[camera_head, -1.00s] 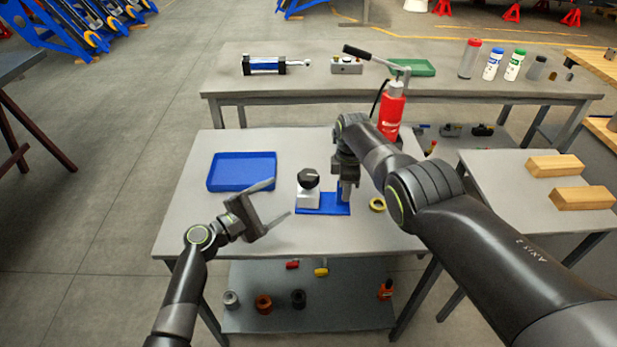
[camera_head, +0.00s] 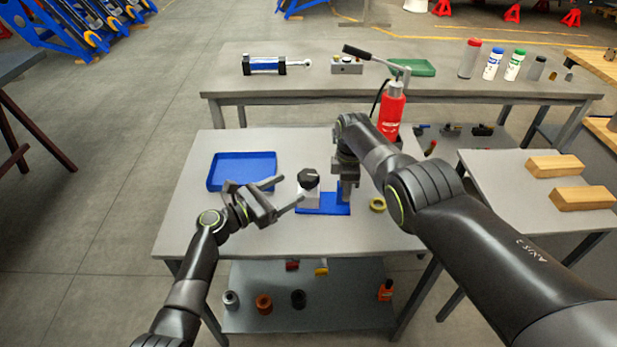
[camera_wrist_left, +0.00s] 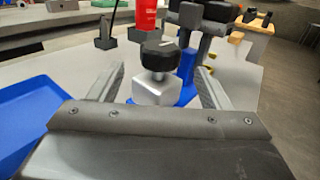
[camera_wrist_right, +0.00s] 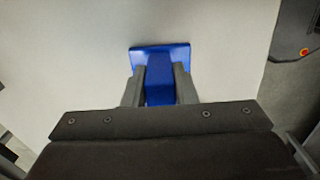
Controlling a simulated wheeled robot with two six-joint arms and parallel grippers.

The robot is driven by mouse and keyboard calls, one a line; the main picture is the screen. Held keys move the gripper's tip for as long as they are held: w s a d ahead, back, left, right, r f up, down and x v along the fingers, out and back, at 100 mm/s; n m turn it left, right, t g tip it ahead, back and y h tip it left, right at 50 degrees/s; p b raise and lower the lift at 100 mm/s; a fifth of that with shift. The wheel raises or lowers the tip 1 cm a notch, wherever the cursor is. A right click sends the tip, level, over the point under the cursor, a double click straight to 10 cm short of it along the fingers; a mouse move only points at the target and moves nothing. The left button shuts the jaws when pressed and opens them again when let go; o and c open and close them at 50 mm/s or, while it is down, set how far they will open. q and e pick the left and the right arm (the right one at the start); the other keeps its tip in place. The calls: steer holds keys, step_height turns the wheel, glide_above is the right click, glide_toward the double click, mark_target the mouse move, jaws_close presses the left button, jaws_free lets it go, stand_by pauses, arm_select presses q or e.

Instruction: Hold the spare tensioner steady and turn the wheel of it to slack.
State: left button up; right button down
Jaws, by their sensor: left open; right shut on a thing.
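The spare tensioner stands on the near table, with a blue base (camera_head: 315,207), a silver block (camera_head: 307,194) and a black wheel (camera_head: 309,178) on top. My right gripper (camera_head: 345,192) is shut on the tensioner's blue upright part (camera_wrist_right: 159,82), between its fingers in the right wrist view. My left gripper (camera_head: 287,194) is open and empty, to the left of the wheel. In the left wrist view the black wheel (camera_wrist_left: 159,55) and silver block (camera_wrist_left: 158,91) show ahead between the open fingers, apart from them.
A blue tray (camera_head: 242,170) lies left on the same table. A yellow ring (camera_head: 377,204) lies right of the tensioner. Wooden blocks (camera_head: 555,166) lie on the right table.

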mark_target(303, 184)
arm_select(q)
steer(key=x, duration=0.7)
steer(key=shift+w+d, duration=0.25)
steer(key=shift+d, duration=0.05)
steer(key=c, duration=1)
steer(key=shift+f+n+t+y, duration=0.1)
steer(key=shift+n+t+y, duration=0.9)
steer(key=shift+t+y, duration=0.15)
steer(key=shift+n+t+y, duration=1.25)
steer(key=shift+n+y, duration=0.15)
steer(key=shift+y, duration=0.35)
steer(key=o, duration=1)
steer(key=v, duration=1.2)
